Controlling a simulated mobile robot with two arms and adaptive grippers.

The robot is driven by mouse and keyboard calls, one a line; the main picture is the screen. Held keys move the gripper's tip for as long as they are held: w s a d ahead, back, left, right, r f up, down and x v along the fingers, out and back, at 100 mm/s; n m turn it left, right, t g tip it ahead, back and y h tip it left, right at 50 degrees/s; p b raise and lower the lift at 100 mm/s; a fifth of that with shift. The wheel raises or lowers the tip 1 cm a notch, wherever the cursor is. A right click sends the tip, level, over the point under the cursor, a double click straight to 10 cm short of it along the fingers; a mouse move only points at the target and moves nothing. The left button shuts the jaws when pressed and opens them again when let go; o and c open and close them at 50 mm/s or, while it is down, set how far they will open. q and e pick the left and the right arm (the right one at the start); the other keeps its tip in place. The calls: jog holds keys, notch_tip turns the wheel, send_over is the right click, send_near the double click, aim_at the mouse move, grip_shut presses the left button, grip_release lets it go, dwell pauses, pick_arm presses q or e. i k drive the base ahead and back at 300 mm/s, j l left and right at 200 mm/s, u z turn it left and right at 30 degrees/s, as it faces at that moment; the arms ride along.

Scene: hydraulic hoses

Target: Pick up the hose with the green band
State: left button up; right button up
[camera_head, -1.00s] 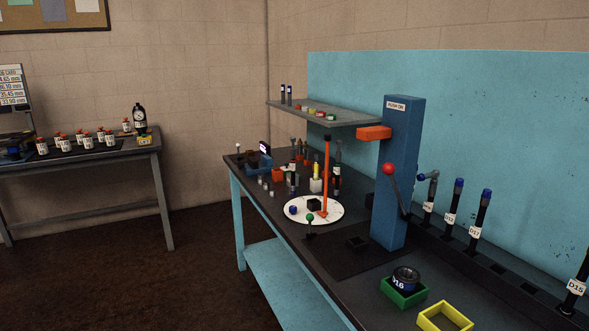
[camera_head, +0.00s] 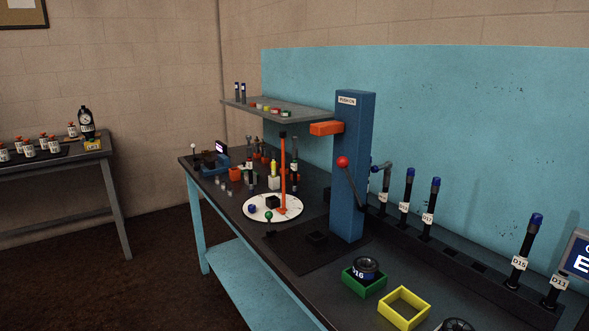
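Several dark upright hoses with blue tops stand in a black rack along the back of the bench, among them a hose tagged D17 (camera_head: 431,206), a hose tagged D15 (camera_head: 525,245) and a hose tagged D13 (camera_head: 553,290). I cannot make out a green band on any of them. Slim upright pieces, one with a yellow top (camera_head: 273,171) and a dark one (camera_head: 294,174), stand farther along the bench; they are too small to read for bands. Neither of my grippers is in view.
A blue press column (camera_head: 351,190) with a red-knobbed lever stands mid-bench. A grey shelf (camera_head: 310,116) overhangs. Floor is free at left.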

aim_at(295, 172)
jog(key=i+j+z, duration=0.15)
jog(key=i+j, duration=0.25)
jog(key=i+j+z, duration=0.15)
jog(key=i+j, duration=0.25)
jog(key=i+j+z, duration=0.15)
jog(key=i+j, duration=0.2)
jog(key=j, duration=0.25)
